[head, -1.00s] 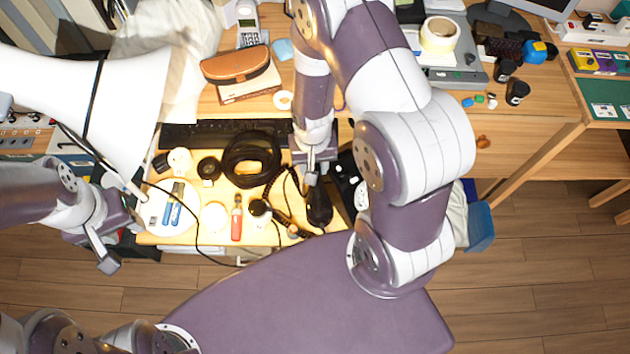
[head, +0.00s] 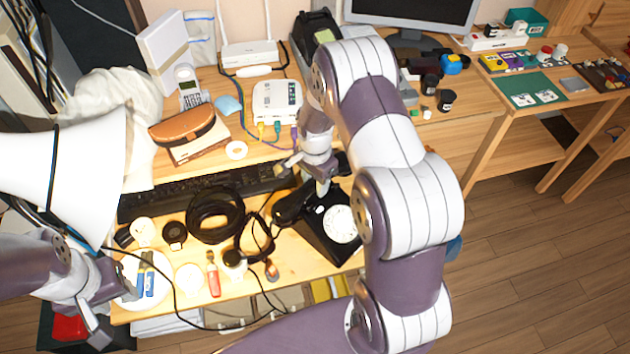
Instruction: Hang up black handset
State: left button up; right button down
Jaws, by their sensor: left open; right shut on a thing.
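The black dial phone (head: 318,238) with its white dial (head: 340,223) stands at the front right of the desk, partly behind my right arm. The black handset (head: 291,208) slants across the phone's back left side. My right gripper (head: 322,186) is shut on the handset around its middle; its far end is mostly hidden behind the gripper. Whether the handset touches the cradle cannot be told. A dark cord runs from the handset side toward the desk's front. My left gripper (head: 108,312) is open and empty at the desk's front left, by the white plate.
A white router (head: 277,101) and brown case (head: 188,133) are further back.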

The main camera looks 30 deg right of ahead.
jog(key=shift+r, duration=0.1)
jog(key=shift+p, duration=0.7)
dwell(1.0)
jog(key=shift+f+b, duration=0.75)
jog(key=shift+f, duration=0.35)
jog(key=c, duration=0.6)
grip_release()
notch_tip(320, 180, up, 13)
jog(key=shift+f, duration=0.15)
